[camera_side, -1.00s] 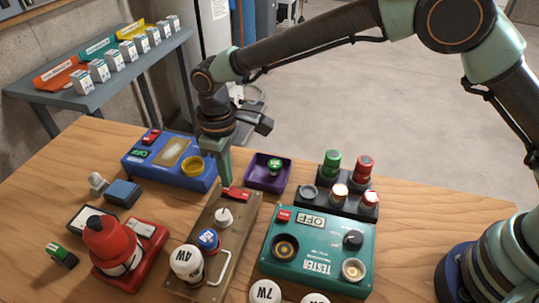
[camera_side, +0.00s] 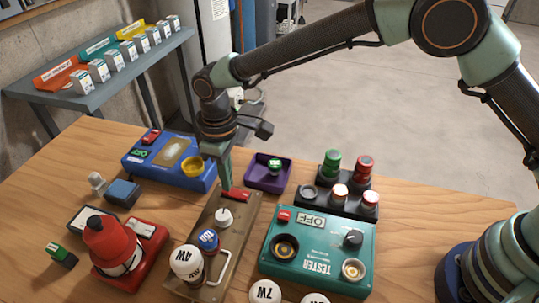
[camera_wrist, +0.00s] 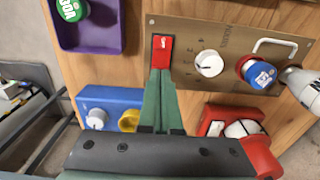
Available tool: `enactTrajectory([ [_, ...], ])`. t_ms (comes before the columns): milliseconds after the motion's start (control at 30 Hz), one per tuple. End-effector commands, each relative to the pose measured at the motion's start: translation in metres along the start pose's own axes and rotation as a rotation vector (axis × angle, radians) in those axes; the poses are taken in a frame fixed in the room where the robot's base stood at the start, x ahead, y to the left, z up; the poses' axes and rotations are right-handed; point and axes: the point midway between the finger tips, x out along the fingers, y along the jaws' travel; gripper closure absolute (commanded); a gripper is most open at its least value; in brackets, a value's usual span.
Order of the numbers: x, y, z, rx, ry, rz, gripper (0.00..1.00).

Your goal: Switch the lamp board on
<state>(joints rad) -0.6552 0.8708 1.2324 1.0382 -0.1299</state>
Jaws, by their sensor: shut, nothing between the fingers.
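The lamp board is a brown metal panel (camera_side: 236,228) on the wooden table. It carries a red rocker switch (camera_side: 236,194) at its far end, a white knob (camera_side: 224,217), a blue-topped part (camera_side: 208,240), a white 4W bulb (camera_side: 187,262) and a handle (camera_side: 222,268). My gripper (camera_side: 226,186) is shut and empty, pointing down at the switch's far end. In the wrist view, my fingertips (camera_wrist: 161,72) are right at the edge of the red switch (camera_wrist: 162,48) and seem to touch it. They hide part of it.
A green tester box (camera_side: 318,252) stands close on the right and a red device (camera_side: 118,250) on the left. Behind are a blue box (camera_side: 150,163) and a purple tray (camera_side: 266,183). A dark rack (camera_side: 322,200) holds red and green caps.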

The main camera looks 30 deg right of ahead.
Motion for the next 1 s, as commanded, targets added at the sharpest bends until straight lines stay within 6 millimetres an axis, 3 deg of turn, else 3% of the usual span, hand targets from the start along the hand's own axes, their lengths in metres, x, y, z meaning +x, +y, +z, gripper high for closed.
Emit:
enactTrajectory([
  [700,0.010,0.000,0.000,0.000,-0.001,0.000,1.00],
  [1000,-0.006,0.000,0.000,0.000,0.001,0.000,1.00],
])
